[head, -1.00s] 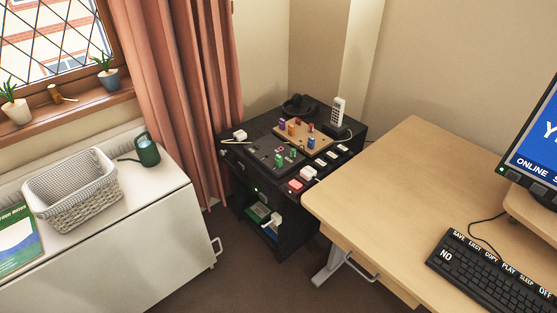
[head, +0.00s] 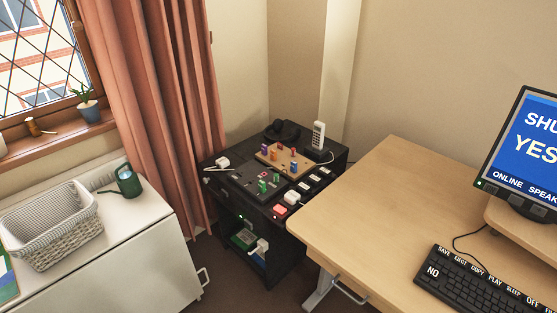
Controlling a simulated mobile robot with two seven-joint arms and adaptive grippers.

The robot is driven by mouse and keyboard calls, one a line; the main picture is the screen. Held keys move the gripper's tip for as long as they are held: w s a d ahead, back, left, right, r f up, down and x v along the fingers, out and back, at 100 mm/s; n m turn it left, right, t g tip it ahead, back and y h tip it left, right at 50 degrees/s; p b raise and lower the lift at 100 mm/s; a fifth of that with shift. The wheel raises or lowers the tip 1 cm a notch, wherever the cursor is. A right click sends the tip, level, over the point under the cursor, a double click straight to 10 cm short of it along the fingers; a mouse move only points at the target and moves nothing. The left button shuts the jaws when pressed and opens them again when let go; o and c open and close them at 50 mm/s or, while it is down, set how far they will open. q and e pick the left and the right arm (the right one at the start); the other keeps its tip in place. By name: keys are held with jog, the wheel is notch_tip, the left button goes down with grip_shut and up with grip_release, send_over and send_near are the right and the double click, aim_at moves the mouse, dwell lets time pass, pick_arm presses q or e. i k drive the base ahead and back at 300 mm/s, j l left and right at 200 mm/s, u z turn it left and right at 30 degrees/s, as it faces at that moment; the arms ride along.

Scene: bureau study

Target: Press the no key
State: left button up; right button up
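The NO key (head: 433,272) is a large dark key with white lettering at the left end of the black keyboard (head: 470,285). The keyboard lies on the wooden desk (head: 385,215) at the lower right, and its right part is cut off by the picture edge. The monitor (head: 530,150) behind it shows a blue screen with "SHU", "YES" and "ONLINE SPEAK", cut off at the right. Neither of my grippers is in view.
A black cabinet (head: 275,230) with a pegboard (head: 283,160), plugs and a cordless phone (head: 318,135) stands left of the desk. A white cabinet (head: 150,255) holds a basket (head: 50,225) and a green watering can (head: 128,180). The desk's left part is clear.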

aim_at(434, 274)
jog(key=z, duration=1.8)
